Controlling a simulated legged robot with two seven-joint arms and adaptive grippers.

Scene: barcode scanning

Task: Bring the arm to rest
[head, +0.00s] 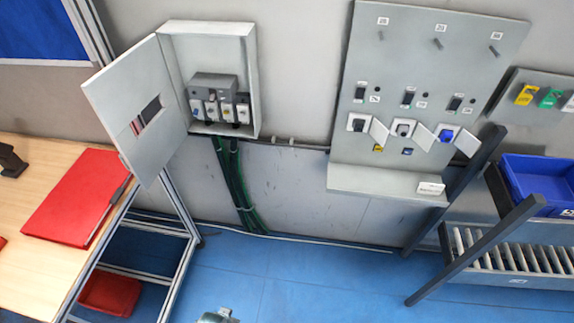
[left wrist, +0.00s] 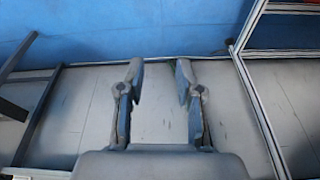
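My left gripper (left wrist: 160,75) shows in the left wrist view. Its two fingers stand apart with nothing between them, so it is open and empty. Behind the fingers are the grey wall and the blue floor. At the bottom edge of the head view a small grey-green part (head: 218,315) just shows; I cannot tell whether it belongs to one of my arms. My right gripper is not in view.
An open electrical cabinet (head: 213,55) and a grey panel with switches (head: 425,60) are on the wall. A wooden table (head: 25,265) with a red folder (head: 77,197) stands left. A blue bin (head: 535,185) and roller rack (head: 515,252) stand right. The blue floor (head: 310,285) between is clear.

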